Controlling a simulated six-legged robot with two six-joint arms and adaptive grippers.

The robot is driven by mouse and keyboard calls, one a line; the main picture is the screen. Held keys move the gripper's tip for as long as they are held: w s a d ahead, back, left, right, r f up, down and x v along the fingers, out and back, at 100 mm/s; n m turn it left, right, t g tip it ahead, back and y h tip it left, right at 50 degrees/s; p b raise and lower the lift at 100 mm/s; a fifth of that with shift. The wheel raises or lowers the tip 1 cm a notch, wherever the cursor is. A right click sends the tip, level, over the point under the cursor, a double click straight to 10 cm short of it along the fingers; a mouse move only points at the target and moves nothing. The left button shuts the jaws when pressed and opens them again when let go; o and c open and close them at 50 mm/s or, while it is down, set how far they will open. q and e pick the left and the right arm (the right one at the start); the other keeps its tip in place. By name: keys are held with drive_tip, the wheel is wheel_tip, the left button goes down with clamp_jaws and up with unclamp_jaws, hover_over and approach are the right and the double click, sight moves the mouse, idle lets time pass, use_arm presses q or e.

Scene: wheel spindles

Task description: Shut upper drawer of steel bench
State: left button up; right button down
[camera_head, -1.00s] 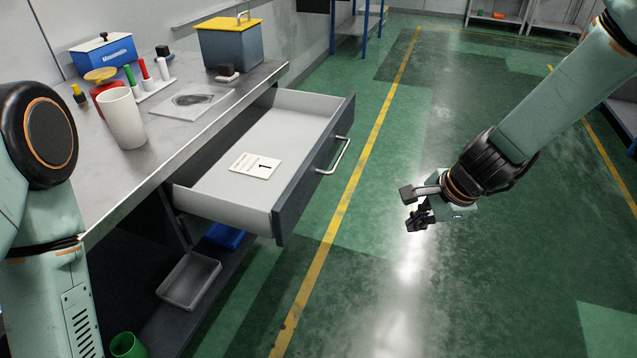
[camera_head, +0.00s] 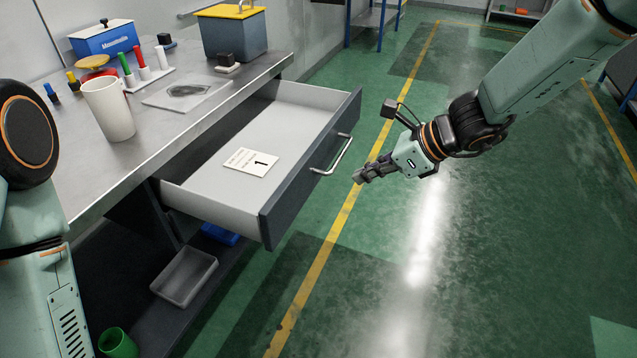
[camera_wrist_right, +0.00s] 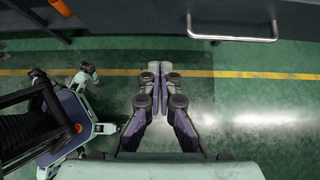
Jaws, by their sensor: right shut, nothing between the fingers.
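The upper drawer (camera_head: 213,201) of the steel bench (camera_head: 160,130) is pulled well out, with a dark front and a silver bar handle (camera_head: 332,155). A white card marked 1 (camera_head: 251,161) lies inside it. My right gripper (camera_head: 362,175) is shut and empty, just to the right of the drawer front and apart from the handle. In the right wrist view its closed fingers (camera_wrist_right: 160,75) point toward the bench, and the handle (camera_wrist_right: 233,38) shows up and to the right of them. At the left, my left arm shows, but its gripper is out of view.
On the bench top stand a white cup (camera_head: 108,108), a blue box (camera_head: 104,40), a grey bin with a yellow lid (camera_head: 232,32) and several coloured markers. A grey tray (camera_head: 184,277) and a green cup (camera_head: 118,343) sit below. Open green floor lies right of the drawer.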

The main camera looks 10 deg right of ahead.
sight(305, 189)
drive_tip(key=b+x, duration=0.1)
drive_tip(key=x, duration=0.3)
drive_tip(key=a+r+b+x, duration=0.1)
drive_tip(key=x, duration=0.2)
drive_tip(key=w+r+b+x, duration=0.1)
drive_tip(key=x, duration=0.3)
drive_tip(key=shift+w+a+f+b, duration=0.2)
drive_tip(key=shift+a+f+b, duration=0.1)
drive_tip(key=shift+a, duration=0.3)
drive_tip(key=shift+d+r, duration=0.1)
drive_tip(key=shift+w, duration=0.1)
